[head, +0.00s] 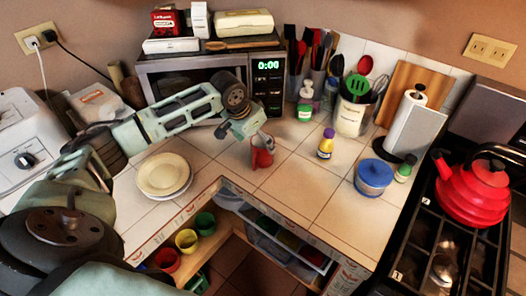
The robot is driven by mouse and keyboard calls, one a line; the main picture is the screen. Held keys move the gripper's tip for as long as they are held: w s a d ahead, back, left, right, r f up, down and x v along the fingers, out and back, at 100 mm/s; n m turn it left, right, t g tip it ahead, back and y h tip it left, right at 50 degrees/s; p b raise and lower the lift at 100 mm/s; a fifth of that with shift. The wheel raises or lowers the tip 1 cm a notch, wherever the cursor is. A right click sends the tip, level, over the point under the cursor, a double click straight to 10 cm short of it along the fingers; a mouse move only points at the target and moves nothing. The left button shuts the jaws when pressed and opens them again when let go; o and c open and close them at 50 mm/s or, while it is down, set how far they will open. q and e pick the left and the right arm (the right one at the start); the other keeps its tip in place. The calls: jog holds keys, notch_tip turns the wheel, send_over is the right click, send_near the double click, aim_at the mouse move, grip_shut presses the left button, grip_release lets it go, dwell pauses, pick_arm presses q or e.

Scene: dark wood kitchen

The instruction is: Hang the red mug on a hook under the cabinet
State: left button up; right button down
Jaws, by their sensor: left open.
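The red mug (261,158) stands on the tiled counter (225,166) in front of the microwave. My left arm reaches in from the left, and my left gripper (257,137) is at the mug's top, open. Its fingers overlap the mug's rim in the picture; I cannot tell whether they touch it. The gripper partly hides the mug's upper part. No cabinet hook can be made out in this view. My right gripper is not in view.
White plates (163,174) lie left of the mug. A yellow bottle (326,144) and a blue pot (373,177) stand to the right. The microwave (185,75) is behind. Red, yellow and green cups (187,241) sit on a lower shelf. A red kettle (472,188) is on the stove.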

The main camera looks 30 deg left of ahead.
aim_at(261, 147)
pick_arm(q)
jog(key=p+x, duration=0.1)
jog(key=x, duration=0.2)
jog(key=shift+a+f+p, duration=0.15)
jog(key=shift+f+p, duration=0.15)
jog(key=shift+f, duration=0.05)
jog(key=shift+x, duration=0.8)
jog(key=shift+a, duration=0.1)
jog(key=shift+c, duration=1.4)
jog(key=c, duration=1.3)
jog(key=shift+w+r, duration=0.1)
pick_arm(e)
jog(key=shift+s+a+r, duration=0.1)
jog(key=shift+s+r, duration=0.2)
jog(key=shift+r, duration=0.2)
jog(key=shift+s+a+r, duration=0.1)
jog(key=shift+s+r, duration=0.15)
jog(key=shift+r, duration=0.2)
